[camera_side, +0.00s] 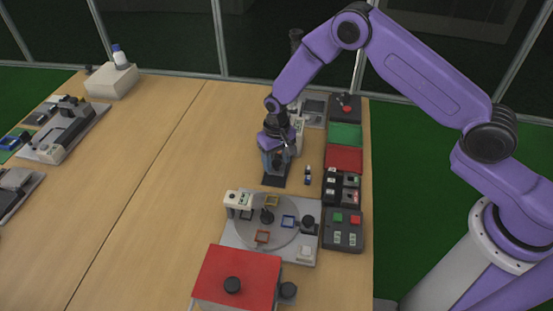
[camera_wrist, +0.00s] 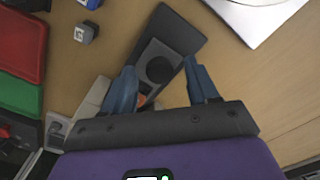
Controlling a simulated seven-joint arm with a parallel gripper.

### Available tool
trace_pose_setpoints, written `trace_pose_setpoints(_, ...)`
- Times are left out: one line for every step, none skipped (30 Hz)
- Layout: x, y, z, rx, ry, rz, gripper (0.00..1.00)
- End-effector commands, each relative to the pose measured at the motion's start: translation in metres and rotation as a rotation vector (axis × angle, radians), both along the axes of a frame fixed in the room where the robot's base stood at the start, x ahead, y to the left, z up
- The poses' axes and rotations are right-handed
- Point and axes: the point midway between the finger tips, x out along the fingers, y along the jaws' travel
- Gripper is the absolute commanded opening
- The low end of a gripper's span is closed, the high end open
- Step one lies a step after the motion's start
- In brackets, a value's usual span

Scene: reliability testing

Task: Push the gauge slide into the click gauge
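A dark flat plate (camera_side: 275,181) lies on the table under my gripper; it also shows in the wrist view (camera_wrist: 184,28). A grey block with a round black knob (camera_wrist: 160,68) sits on this plate, seemingly the gauge slide on the click gauge, though I cannot tell where one part ends. My gripper (camera_wrist: 163,74) points down over it, its two blue fingers apart on either side of the knob and block. A gap shows at the right finger; contact at the left finger is unclear. In the side view my gripper (camera_side: 278,160) hides most of the block.
A pale device (camera_side: 298,128) stands close behind my gripper. Red (camera_side: 344,158) and green (camera_side: 344,135) pads and button boxes line the right edge. A round turntable station (camera_side: 268,222) and red-topped box (camera_side: 236,275) stand in front.

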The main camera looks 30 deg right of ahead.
Motion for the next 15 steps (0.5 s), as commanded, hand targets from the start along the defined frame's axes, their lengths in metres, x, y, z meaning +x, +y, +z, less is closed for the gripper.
trace_pose_setpoints(0.0, 0.0, 0.0, 0.0, 0.0, 0.0, 0.59)
trace_pose_setpoints(0.0, 0.0, 0.0, 0.0, 0.0, 0.0, 0.59)
trace_pose_setpoints(0.0, 0.0, 0.0, 0.0, 0.001, 0.0, 0.59)
trace_pose_setpoints(0.0, 0.0, 0.0, 0.0, 0.001, 0.0, 0.59)
trace_pose_setpoints(0.0, 0.0, 0.0, 0.0, 0.001, 0.0, 0.59)
trace_pose_setpoints(0.0, 0.0, 0.001, 0.0, 0.0, 0.0, 0.59)
trace_pose_setpoints(0.0, 0.0, 0.003, 0.0, 0.0, 0.0, 0.59)
trace_pose_setpoints(0.0, 0.0, 0.005, 0.001, -0.001, 0.0, 0.59)
trace_pose_setpoints(0.0, 0.001, 0.008, 0.001, -0.002, 0.0, 0.59)
trace_pose_setpoints(0.001, 0.001, 0.011, 0.001, -0.002, 0.0, 0.59)
trace_pose_setpoints(0.001, 0.001, 0.015, 0.001, -0.002, 0.0, 0.59)
trace_pose_setpoints(0.001, 0.001, 0.021, 0.001, -0.002, 0.0, 0.59)
trace_pose_setpoints(0.0, 0.001, 0.026, 0.001, -0.002, 0.0, 0.59)
trace_pose_setpoints(0.001, 0.001, 0.031, 0.002, -0.004, 0.0, 0.59)
trace_pose_setpoints(0.001, 0.001, 0.039, 0.002, -0.004, 0.0, 0.59)
